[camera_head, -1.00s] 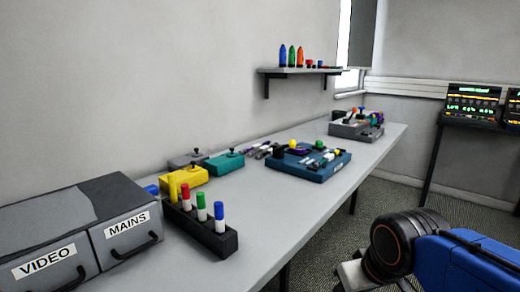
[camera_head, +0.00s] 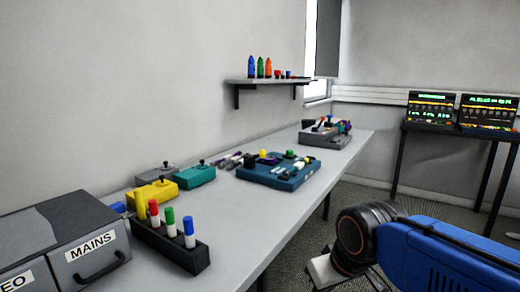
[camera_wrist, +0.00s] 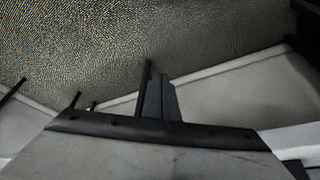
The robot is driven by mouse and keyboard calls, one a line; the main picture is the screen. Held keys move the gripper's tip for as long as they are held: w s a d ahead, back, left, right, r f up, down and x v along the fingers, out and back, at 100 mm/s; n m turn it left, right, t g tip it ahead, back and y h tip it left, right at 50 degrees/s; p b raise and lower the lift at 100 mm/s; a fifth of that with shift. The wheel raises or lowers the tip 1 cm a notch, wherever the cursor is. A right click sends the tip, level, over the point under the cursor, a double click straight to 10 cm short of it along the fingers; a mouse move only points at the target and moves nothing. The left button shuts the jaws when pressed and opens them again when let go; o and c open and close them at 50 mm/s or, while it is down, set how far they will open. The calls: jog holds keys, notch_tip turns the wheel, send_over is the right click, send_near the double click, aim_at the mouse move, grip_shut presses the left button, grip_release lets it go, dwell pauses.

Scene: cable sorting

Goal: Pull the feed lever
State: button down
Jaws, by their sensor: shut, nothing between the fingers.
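I cannot tell which lever is the feed lever. Boxes with short dark lever knobs stand on the long grey bench: a teal box (camera_head: 195,177), a yellow box (camera_head: 152,194) and a grey box (camera_head: 155,173) behind them. Farther along are a blue panel (camera_head: 280,174) with coloured knobs and a grey unit (camera_head: 326,140) with small coloured parts, too small to make out. My gripper (camera_wrist: 155,78) shows in the wrist view as dark fingers close together, shut and empty, over the floor. It is away from the bench boxes.
The bench (camera_head: 255,224) runs along the left wall. A black rack (camera_head: 170,246) with coloured markers and a grey MAINS drawer unit (camera_head: 90,256) are nearest. A wall shelf (camera_head: 265,81) holds bottles. Screens (camera_head: 430,110) stand at the right. Carpeted floor is open between.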

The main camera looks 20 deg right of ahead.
jog(key=w+d+r+n+y, duration=0.2)
jog(key=w+r+n, duration=0.2)
jog(key=w+r, duration=1.3)
jog(key=w+d+r+n+t+y, duration=0.1)
jog(key=w+d+r+n+y, duration=0.1)
jog(key=w+r, duration=1.6)
jog(key=shift+w+d+r+n, duration=0.15)
jog(key=shift+w+r+n, duration=0.2)
jog(key=shift+w+n, duration=0.65)
jog(key=shift+w, duration=0.1)
send_over(265, 155)
jog(key=f, duration=0.8)
jog(key=shift+w+a+f, duration=0.1)
jog(key=shift+w+a, duration=0.05)
jog(key=shift+a, duration=0.1)
jog(key=shift+d+f, duration=0.2)
jog(key=shift+f, duration=0.9)
jog(key=shift+d+f, duration=0.1)
jog(key=shift+f, duration=0.7)
jog(key=shift+s, duration=0.2)
